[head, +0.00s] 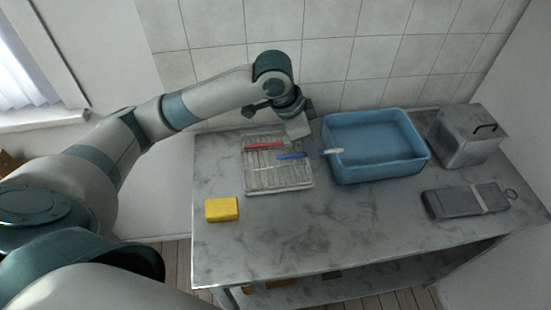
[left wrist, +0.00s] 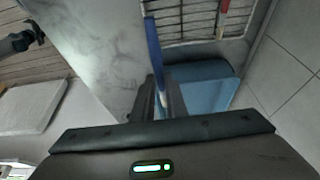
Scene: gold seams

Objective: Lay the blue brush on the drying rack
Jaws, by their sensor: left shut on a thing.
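The blue brush (head: 292,155) has a blue handle and a pale head. My left gripper (left wrist: 162,98) is shut on it near the pale end; the fingers show on both sides of it in the left wrist view. In the head view the handle overlaps the right part of the wire drying rack (head: 280,184), and the pale end overlaps the left rim of the blue tub. The brush's height above the rack is hard to tell. A red brush (head: 262,146) lies on the rack's far part. My right gripper is not clearly visible.
The blue tub (head: 375,172) stands right of the rack. A yellow sponge (head: 222,209) lies at the front left. A metal box (head: 468,143) and a dark grey flat case (head: 466,201) are at the right. The marble table's (head: 330,235) front middle is clear.

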